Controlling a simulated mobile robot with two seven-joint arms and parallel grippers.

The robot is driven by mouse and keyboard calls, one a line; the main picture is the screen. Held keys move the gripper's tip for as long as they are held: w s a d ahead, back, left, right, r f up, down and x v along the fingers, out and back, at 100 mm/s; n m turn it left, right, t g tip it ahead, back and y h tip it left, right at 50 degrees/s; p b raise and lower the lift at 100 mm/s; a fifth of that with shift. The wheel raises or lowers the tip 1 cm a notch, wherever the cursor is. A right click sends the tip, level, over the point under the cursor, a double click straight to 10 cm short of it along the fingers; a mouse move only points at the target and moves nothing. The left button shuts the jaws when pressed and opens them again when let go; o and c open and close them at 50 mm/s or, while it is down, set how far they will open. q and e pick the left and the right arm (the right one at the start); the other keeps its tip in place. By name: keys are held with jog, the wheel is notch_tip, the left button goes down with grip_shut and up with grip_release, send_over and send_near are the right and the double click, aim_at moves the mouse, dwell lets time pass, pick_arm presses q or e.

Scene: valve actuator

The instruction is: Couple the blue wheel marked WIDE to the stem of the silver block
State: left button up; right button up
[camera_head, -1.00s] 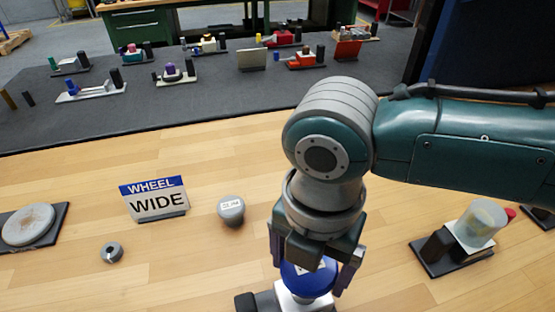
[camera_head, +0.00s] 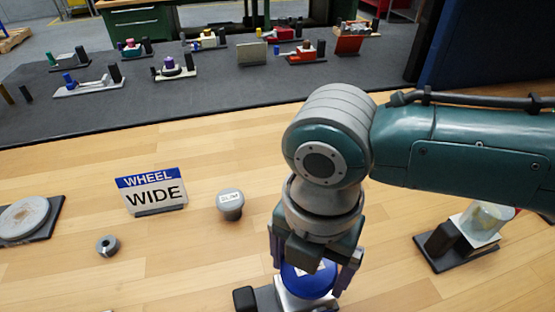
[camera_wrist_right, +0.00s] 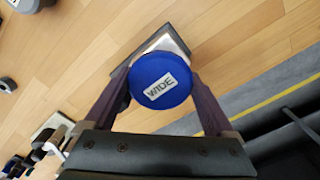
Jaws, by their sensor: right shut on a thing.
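The blue wheel (camera_head: 308,283) is at the lower middle of the head view, and its WIDE label shows in the right wrist view (camera_wrist_right: 162,82). My right gripper (camera_head: 315,272) is shut on the wheel, with one finger on each side; it also shows in the right wrist view (camera_wrist_right: 160,95). The silver block (camera_head: 290,299) is directly under the wheel on a dark base. The stem is hidden by the wheel, so I cannot tell how far the wheel sits on it. My left gripper is not in view.
A WHEEL WIDE sign (camera_head: 152,191), a grey SLIM wheel (camera_head: 230,204) and a small grey ring (camera_head: 107,246) stand to the left. A fixture with a clear cylinder (camera_head: 480,225) is at the right. Bare wood lies between them. Several assemblies stand on the dark mat behind.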

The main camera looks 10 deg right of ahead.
jog(key=shift+f, duration=0.4)
jog(key=o, duration=1.2)
jog(key=shift+c, duration=0.2)
notch_tip(320, 180, up, 9)
jog(key=shift+f+p, duration=0.1)
jog(key=shift+p, duration=0.2)
jog(key=shift+r, duration=0.65)
